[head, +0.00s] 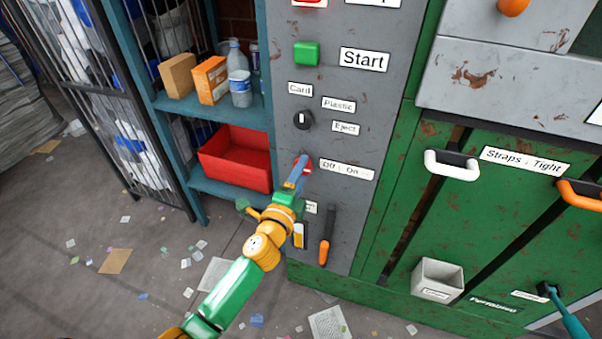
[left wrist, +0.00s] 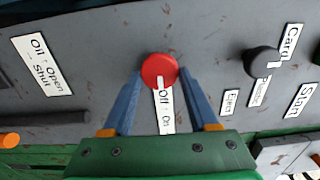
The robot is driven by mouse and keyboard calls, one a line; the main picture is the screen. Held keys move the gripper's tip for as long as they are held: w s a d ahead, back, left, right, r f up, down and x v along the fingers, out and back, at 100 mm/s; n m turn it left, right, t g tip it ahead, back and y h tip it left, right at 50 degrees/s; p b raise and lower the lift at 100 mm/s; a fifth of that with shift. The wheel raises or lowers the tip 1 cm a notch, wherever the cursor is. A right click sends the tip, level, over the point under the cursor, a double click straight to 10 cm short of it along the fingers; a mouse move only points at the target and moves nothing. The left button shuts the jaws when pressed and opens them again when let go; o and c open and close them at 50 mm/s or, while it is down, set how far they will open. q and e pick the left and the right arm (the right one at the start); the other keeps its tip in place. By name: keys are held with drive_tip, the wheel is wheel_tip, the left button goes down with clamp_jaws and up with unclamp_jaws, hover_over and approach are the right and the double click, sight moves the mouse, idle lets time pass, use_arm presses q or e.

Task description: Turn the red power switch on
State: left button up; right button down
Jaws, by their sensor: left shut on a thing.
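The red power switch is a round red knob (left wrist: 160,70) with a white mark that points down the picture in the left wrist view, toward its "Off : On" label (left wrist: 165,110). In the head view a bit of the red knob (head: 308,166) shows on the grey panel, mostly hidden by my fingers. My left gripper (head: 299,168) reaches it from below, and its blue fingers (left wrist: 161,76) stand on either side of the knob, shut on it.
A black Card/Plastic/Eject knob (head: 303,120) and green Start button (head: 306,53) sit above. An orange-ended lever (head: 325,246) is just below right. A shelf with a red bin (head: 236,158) stands left. Paper scraps litter the floor.

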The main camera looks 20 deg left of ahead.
use_arm(q)
drive_tip(key=o, duration=1.4)
drive_tip(key=shift+c, duration=0.2)
drive_tip(key=s, duration=0.7)
drive_tip(key=shift+a, duration=0.1)
drive_tip(key=s+a+f+n+g+p, duration=0.1)
drive_tip(key=s+f+n+g+p, duration=0.35)
drive_tip(key=s+f, duration=0.55)
drive_tip(key=s+a+f+n+g+p, duration=0.1)
drive_tip(key=s+f+n+g+p, duration=0.4)
drive_tip(key=f, duration=0.9)
drive_tip(key=s+f+n+g, duration=0.3)
drive_tip(key=s, duration=0.8)
drive_tip(key=s+a+f+n+g+p, duration=0.1)
drive_tip(key=s+f+n+g, duration=0.2)
drive_tip(key=s, duration=0.8)
drive_tip(key=shift+s+a+f+n+g+y+p, duration=0.25)
drive_tip(key=shift+s+n+g+y+p, duration=0.1)
drive_tip(key=shift+g, duration=0.4)
